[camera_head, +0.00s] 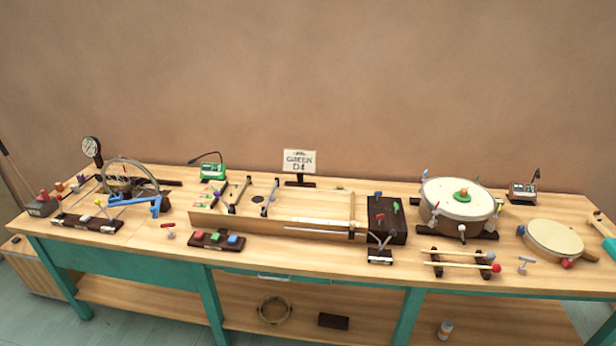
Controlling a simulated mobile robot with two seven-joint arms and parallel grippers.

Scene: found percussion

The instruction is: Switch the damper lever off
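No part is plainly marked as the damper lever, and I cannot tell its setting at this size. A dark block with a pale forked piece (380,250) stands at the table's front, right of the middle. A dark box with small coloured knobs (386,220) is just behind it, at the right end of a long wooden string box (290,222). Neither of my grippers is in view.
A large drum (458,212) and a smaller drum (552,238) stand at the right. Mallets on a rack (455,260) lie in front. A block with coloured buttons (216,239) and a blue clamp-like piece (140,203) are at the left. A sign (299,161) stands at the back.

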